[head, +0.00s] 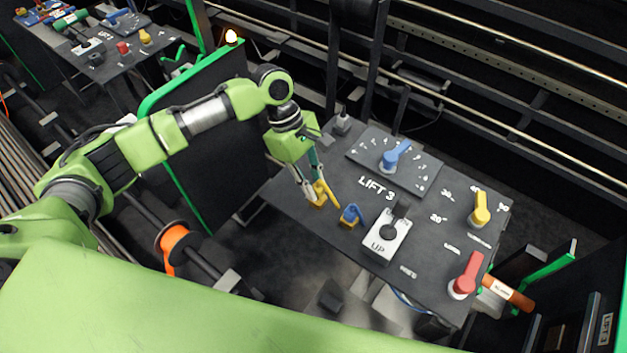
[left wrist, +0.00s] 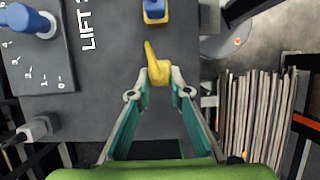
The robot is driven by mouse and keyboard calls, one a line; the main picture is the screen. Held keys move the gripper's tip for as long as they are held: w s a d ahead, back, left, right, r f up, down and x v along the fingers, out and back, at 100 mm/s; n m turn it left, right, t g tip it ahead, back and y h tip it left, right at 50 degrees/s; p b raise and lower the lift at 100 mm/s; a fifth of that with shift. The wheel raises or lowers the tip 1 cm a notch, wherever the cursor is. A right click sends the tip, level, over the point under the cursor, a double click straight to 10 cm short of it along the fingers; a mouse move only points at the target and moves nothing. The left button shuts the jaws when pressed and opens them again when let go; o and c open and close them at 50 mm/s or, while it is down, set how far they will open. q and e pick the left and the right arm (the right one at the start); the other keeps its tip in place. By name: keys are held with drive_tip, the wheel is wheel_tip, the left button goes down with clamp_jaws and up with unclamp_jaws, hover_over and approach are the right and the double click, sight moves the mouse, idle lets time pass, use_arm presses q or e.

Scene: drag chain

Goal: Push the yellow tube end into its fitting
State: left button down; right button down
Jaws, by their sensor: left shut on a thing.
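A yellow tube end (head: 327,192) sits at the near left edge of the dark LIFT 3 panel (head: 345,190), over a small yellow base (head: 317,201) that looks like its fitting. My left gripper (head: 316,188) points down and is shut on it. In the left wrist view the yellow tube end (left wrist: 158,72) is between the two fingertips (left wrist: 158,80), its thin tip pointing away from the palm. The fingers hide its lower part, so I cannot tell how deep it sits in the base. My right gripper is not in view.
Beyond are a white UP switch plate (head: 387,234), a blue knob (head: 395,157), a yellow knob (head: 480,208) and a red knob (head: 466,275). Metal rails run behind.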

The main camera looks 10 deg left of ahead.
use_arm(q)
drive_tip(key=shift+f, duration=0.7)
drive_tip(key=c, duration=1.8)
unclamp_jaws()
drive_tip(key=v, duration=1.2)
